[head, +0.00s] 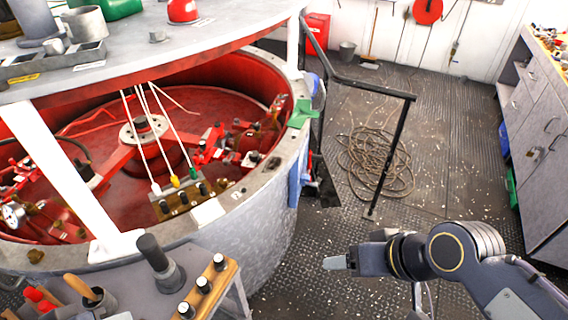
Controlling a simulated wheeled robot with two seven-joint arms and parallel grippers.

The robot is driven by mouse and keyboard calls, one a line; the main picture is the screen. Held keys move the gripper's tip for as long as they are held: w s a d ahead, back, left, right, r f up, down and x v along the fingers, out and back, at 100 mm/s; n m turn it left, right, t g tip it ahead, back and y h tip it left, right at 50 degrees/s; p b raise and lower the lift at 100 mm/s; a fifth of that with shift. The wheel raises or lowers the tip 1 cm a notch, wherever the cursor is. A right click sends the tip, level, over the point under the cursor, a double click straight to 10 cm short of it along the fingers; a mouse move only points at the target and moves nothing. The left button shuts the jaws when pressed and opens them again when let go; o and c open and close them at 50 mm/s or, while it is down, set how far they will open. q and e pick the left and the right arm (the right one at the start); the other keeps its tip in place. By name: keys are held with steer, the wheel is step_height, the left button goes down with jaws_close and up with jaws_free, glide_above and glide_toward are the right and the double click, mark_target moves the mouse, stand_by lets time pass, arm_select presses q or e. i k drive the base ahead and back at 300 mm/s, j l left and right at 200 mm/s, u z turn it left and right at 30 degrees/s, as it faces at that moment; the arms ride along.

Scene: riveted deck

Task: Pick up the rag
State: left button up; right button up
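I cannot tell for sure which thing is the rag. A green cloth-like piece (302,113) lies on the right rim of the big round drum (262,225). A blue cloth-like piece (294,184) hangs against the drum's outer right side, lower down. My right gripper (336,263) comes in from the lower right and points left, over the deck. It is apart from both pieces, nearer the camera. Its fingers are seen side-on, so their gap does not show. Nothing visible hangs from it. My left gripper is not in view.
A black railing (372,90) stands right of the drum. A coiled rope (376,162) lies on the deck. Grey cabinets (540,130) line the right side. A stand with black knobs (204,285) is at lower left. Deck between drum and cabinets is mostly open.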

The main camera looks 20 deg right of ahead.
mark_target(207, 212)
steer(key=u, duration=0.2)
steer(key=i+l+u, duration=0.15)
steer(key=l+u, duration=0.25)
steer(key=i+l+u, duration=0.1)
steer(key=l+u, duration=0.25)
steer(key=i+l, duration=0.1)
steer(key=l, duration=0.55)
steer(key=i+l+u, duration=0.15)
steer(key=l, duration=1.2)
steer(key=u, duration=0.05)
